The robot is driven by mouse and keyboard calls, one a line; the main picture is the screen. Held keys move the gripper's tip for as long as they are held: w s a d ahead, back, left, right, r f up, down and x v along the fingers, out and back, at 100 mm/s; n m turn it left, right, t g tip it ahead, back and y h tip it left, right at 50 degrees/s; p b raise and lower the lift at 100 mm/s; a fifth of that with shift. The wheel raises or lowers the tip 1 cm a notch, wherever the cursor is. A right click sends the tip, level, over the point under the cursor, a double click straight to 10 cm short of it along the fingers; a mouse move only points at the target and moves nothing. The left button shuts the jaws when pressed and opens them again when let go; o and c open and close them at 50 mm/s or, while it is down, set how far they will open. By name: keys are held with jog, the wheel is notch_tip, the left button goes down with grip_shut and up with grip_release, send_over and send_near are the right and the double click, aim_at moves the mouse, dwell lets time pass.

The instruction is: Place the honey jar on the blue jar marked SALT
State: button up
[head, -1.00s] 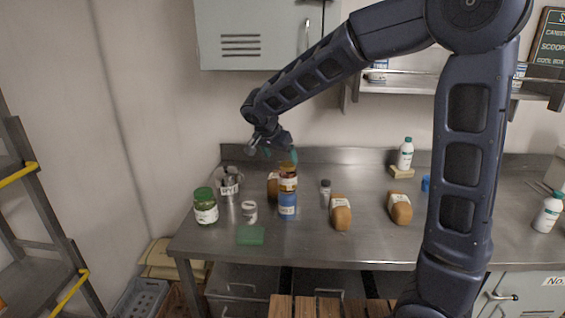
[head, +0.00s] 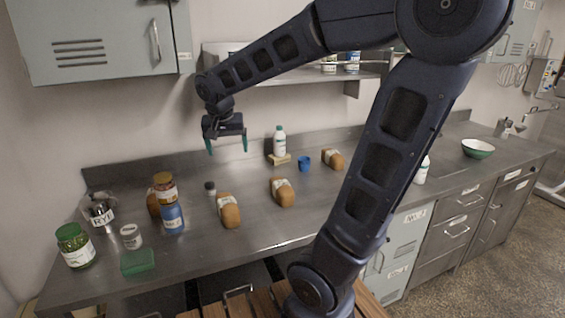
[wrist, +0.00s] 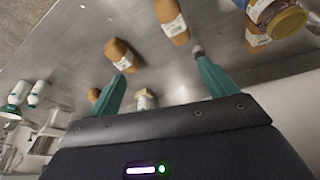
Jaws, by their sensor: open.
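The honey jar (head: 165,187), amber with a yellow-orange lid, sits upright on top of the blue SALT jar (head: 173,218) at the left of the steel counter. My gripper (head: 227,144) is open and empty in the air above the counter, up and to the right of the two jars and apart from them. In the wrist view its green fingers (wrist: 160,88) are spread with nothing between them. The honey jar (wrist: 287,22) shows at the upper right there, partly cut off by the frame edge.
Bread loaves (head: 229,211) stand right of the jars. A green-lidded jar (head: 76,247), a small white jar (head: 130,237), a RYE pot (head: 99,212) and a green box (head: 138,262) stand left. A white bottle (head: 279,141) and blue cup (head: 305,163) are at the back.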

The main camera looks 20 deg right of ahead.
jog(key=s+d+f+n+y, duration=0.1)
jog(key=s+d+n, duration=0.2)
jog(key=s+d, duration=0.9)
jog(key=shift+s+d+f+t, duration=0.2)
jog(key=shift+s+t, duration=0.2)
jog(key=shift+s, duration=0.4)
